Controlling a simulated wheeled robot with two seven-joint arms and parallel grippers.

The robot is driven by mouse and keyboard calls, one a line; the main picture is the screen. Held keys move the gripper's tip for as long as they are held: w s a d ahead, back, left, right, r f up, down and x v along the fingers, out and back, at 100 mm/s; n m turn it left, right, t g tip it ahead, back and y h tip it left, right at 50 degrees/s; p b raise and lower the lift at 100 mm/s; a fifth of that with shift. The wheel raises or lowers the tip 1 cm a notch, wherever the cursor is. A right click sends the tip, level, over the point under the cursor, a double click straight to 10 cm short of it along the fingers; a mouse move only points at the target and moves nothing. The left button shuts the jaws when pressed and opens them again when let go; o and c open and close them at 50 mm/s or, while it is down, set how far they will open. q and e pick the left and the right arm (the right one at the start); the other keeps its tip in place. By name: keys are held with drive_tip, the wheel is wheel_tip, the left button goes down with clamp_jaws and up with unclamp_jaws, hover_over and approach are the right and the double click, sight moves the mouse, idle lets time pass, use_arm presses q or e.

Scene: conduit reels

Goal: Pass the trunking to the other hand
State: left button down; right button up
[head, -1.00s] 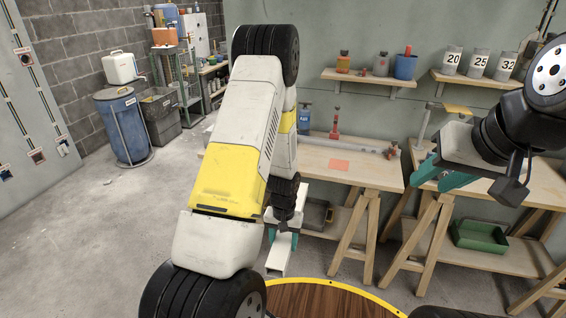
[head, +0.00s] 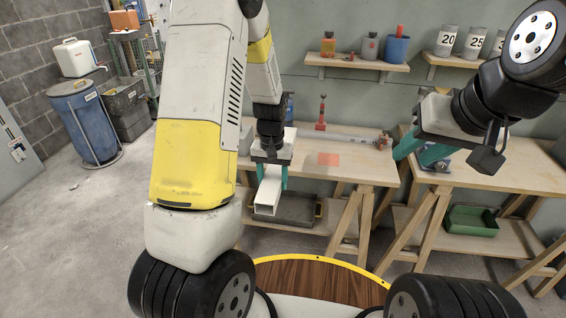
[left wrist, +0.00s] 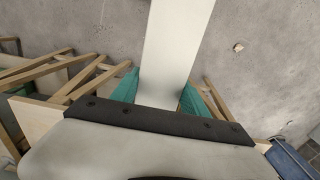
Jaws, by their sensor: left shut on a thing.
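The trunking (head: 265,205) is a white, square-sided length with an open end toward me. My left gripper (head: 269,182) is shut on it, with a teal finger on each side, and holds it in the air in front of the workbench. In the left wrist view the trunking (left wrist: 172,50) runs up from between the teal fingers (left wrist: 158,95) and out of the top of the picture. My right gripper (head: 412,158) is to the right, with its teal fingers apart and nothing between them. It is clear of the trunking.
A wooden workbench (head: 345,165) with an orange-red patch and a grey pipe stands behind. A second bench (head: 490,165) is on the right, with a green tray (head: 470,221) on its lower shelf. A blue barrel (head: 85,120) stands at the left. Floor is open at the left.

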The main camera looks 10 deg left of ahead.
drive_tip(key=o, duration=0.7)
drive_tip(key=shift+w+r, duration=0.2)
drive_tip(key=shift+w, duration=0.05)
drive_tip(key=shift+o, duration=0.9)
drive_tip(key=w+r+n+g, duration=0.1)
drive_tip(key=w+r+n, duration=0.2)
drive_tip(key=w+n, duration=0.3)
drive_tip(key=shift+w+a+r, duration=0.35)
drive_tip(key=shift+w+a, duration=0.1)
drive_tip(key=shift+w, duration=0.65)
drive_tip(key=w+a+f+n+g+h, duration=0.1)
drive_tip(key=w+a+n+g, duration=0.15)
drive_tip(key=w+n, duration=0.65)
drive_tip(key=w+a+f+n+g, duration=0.15)
drive_tip(key=w+a+n, duration=0.35)
drive_tip(key=w, duration=0.7)
drive_tip(key=w+a+f+n+g+h, duration=0.1)
drive_tip(key=w+a+f+n, duration=0.1)
drive_tip(key=w+f+n, duration=0.5)
use_arm(q)
drive_tip(key=w+d+r+m, duration=0.8)
drive_tip(key=d+r, duration=0.3)
drive_tip(key=d, duration=0.2)
drive_tip(key=shift+w+d+r, duration=0.25)
drive_tip(key=shift+w, duration=0.35)
use_arm(e)
wheel_tip(320, 180, down, 11)
drive_tip(key=shift+s+n, duration=0.4)
drive_tip(key=shift+s, duration=0.05)
